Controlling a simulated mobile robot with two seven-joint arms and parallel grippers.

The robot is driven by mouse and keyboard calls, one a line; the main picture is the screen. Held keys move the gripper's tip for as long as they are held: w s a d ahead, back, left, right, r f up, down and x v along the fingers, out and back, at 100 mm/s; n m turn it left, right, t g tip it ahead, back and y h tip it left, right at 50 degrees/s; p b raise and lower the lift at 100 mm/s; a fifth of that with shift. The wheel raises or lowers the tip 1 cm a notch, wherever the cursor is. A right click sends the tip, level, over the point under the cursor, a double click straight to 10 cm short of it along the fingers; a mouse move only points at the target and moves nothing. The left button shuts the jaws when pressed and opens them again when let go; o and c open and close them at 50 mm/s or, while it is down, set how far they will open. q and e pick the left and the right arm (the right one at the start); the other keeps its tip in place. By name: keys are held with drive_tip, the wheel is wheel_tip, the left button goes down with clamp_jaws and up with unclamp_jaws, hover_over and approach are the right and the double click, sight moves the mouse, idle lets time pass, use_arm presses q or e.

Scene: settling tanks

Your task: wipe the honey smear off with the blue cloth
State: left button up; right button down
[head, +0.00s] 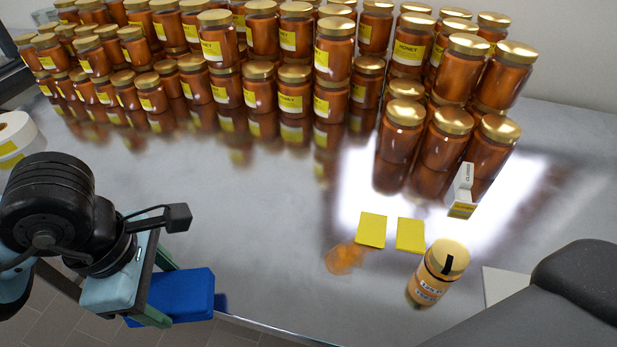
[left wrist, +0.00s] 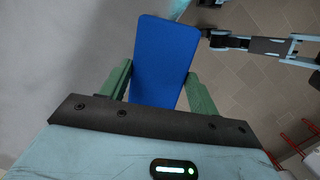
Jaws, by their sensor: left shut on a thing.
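The honey smear (head: 345,258) is a flat amber patch on the grey metal table (head: 270,215), near its front edge. The blue cloth (head: 182,294) is a folded block held in my left gripper (head: 160,292), at the table's front-left edge, well left of the smear. In the left wrist view the cloth (left wrist: 165,62) sits between the two green fingers of my left gripper (left wrist: 160,85), which is shut on it. My right gripper cannot be made out in either view.
Two yellow cards (head: 371,229) (head: 410,235) lie beside the smear; the left one is close against it. A labelled jar (head: 436,275) stands right of it. A small upright sign (head: 462,190) and many honey jars (head: 290,92) stand behind. A white roll (head: 14,135) is at far left.

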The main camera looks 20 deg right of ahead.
use_arm(q)
drive_tip(key=w+a+m+g+y, duration=0.1)
drive_tip(key=w+a+m, duration=0.5)
drive_tip(key=a+m, duration=0.5)
drive_tip(key=shift+a+f+m+y, duration=0.15)
drive_tip(key=shift+f+m+y, duration=0.2)
drive_tip(key=shift+m, duration=1.95)
drive_tip(key=shift+a, duration=0.1)
